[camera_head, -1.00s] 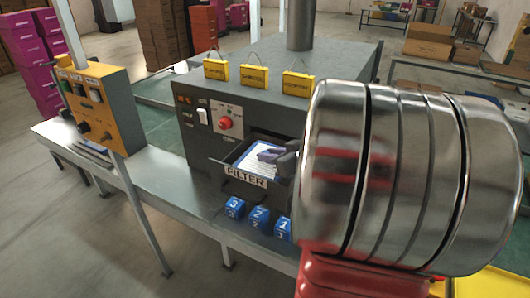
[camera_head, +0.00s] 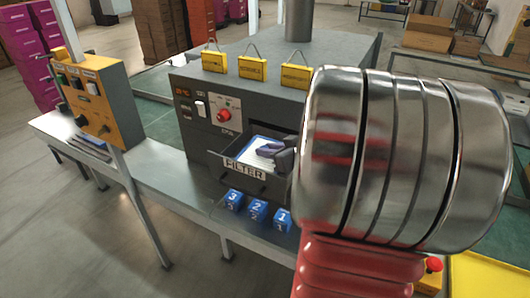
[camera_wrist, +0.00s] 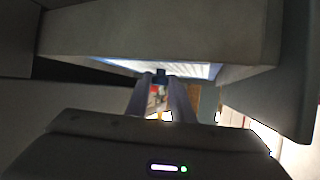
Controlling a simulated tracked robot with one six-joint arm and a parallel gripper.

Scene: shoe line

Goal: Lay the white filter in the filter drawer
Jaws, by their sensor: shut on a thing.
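The filter drawer (camera_head: 244,169), labelled FILTER, stands pulled out of the front of the grey machine. The white filter (camera_head: 259,146) shows as a pale slab within the drawer's outline. My gripper (camera_head: 268,151) reaches in from the right and is shut on the filter. In the wrist view the fingers of my gripper (camera_wrist: 161,80) meet at a small dark blue piece, and a strip of the white filter (camera_wrist: 198,70) shows beyond them, by a grey wall. My wrist hides the drawer's right side. I cannot tell whether the filter touches the drawer floor.
Blue numbered blocks (camera_head: 257,210) stand on the bench below the drawer. Yellow tags (camera_head: 252,68) stand along the machine's top. A red knob (camera_head: 224,115) is above the drawer.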

